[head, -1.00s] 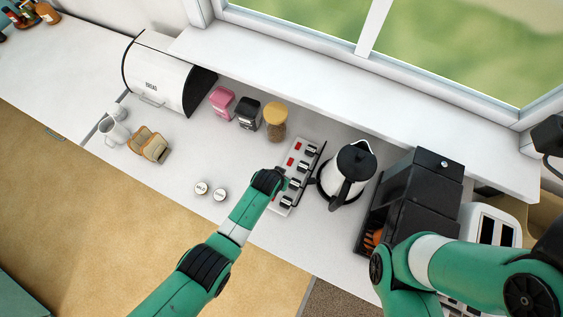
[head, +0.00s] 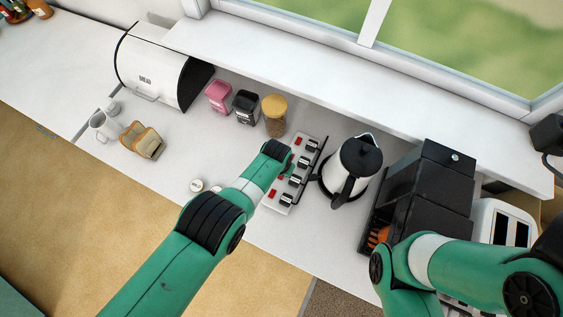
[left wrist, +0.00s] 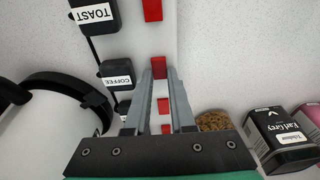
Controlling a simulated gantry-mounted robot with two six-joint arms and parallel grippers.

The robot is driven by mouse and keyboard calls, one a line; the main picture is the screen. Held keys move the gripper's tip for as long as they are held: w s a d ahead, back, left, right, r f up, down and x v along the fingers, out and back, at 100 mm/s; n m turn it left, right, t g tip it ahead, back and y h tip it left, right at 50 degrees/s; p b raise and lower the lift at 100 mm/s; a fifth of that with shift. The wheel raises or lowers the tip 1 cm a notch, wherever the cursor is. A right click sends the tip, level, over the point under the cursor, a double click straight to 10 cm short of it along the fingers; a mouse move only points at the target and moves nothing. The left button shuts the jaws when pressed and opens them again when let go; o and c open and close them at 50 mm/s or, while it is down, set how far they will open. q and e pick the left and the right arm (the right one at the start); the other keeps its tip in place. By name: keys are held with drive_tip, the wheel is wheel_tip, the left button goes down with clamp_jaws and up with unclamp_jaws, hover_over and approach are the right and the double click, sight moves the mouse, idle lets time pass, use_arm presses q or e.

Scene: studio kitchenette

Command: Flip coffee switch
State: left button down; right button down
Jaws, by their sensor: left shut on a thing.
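A white power strip (head: 272,207) lies on the counter with a row of red switches and black plugs. In the left wrist view, a black plug labelled COFFEE (left wrist: 117,80) sits beside one red switch (left wrist: 159,67). My left gripper (left wrist: 159,73) is over the strip, its fingertips on either side of that switch and shut on it. Other red switches show beyond it and between the fingers. In the head view my left wrist hides part of the strip and the fingertips. My right gripper is out of view; only its arm shows at the lower right.
A kettle (head: 352,170) stands close right of the strip, and a black coffee machine (head: 428,200) farther right. A yellow-lidded jar (head: 275,118), a black tin (head: 244,106) and a pink tin (head: 219,97) stand to the left. Toast (head: 140,138) sits farther left.

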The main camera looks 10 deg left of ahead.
sight(281, 177)
use_arm(q)
drive_tip(key=shift+r, duration=0.15)
drive_tip(key=c, duration=1)
unclamp_jaws()
drive_tip(key=shift+c, duration=0.2)
wheel_tip(281, 177, up, 7)
drive_tip(key=s+p, duration=0.1)
drive_tip(key=p, duration=0.8)
drive_tip(key=shift+a+r, duration=0.15)
drive_tip(key=shift+r, duration=0.05)
